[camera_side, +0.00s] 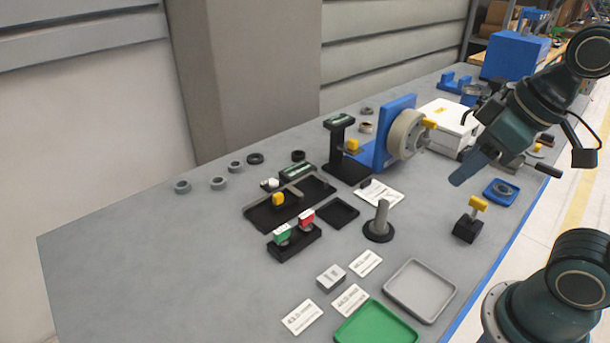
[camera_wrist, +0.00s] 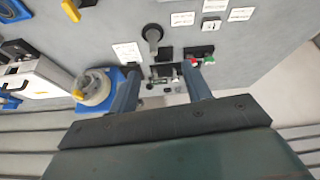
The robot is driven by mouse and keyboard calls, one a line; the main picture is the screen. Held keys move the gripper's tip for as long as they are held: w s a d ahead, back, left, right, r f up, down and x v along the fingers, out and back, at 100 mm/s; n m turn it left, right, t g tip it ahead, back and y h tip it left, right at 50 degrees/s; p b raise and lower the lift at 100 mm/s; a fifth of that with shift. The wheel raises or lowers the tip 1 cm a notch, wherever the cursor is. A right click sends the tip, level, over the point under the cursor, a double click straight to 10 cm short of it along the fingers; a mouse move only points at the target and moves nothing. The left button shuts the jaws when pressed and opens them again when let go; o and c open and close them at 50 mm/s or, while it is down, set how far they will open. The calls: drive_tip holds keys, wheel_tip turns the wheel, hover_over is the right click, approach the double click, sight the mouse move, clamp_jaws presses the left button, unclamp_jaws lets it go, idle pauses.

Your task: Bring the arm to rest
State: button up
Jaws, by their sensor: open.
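My gripper (camera_side: 468,168) is raised over the right part of the bench in the side view, left of the blue machine at the back. Its jaws are apart with nothing between them. In the wrist view my gripper (camera_wrist: 160,84) shows two blue-grey fingers spread wide, with the bench below and beyond them. The fingers appear clear of everything on the bench. One finger is hard to make out in the side view.
A blue stand with a beige ring (camera_side: 404,135) and a white box (camera_side: 447,122) stand near my gripper. A grey post (camera_side: 382,217), a yellow-topped black block (camera_side: 468,226), a grey tray (camera_side: 420,290) and a green tray (camera_side: 376,325) are nearer. The bench's left front is clear.

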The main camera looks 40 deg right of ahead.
drive_tip(key=shift+s+d+m, duration=0.35)
drive_tip(key=shift+s+m, duration=0.35)
idle(1.0)
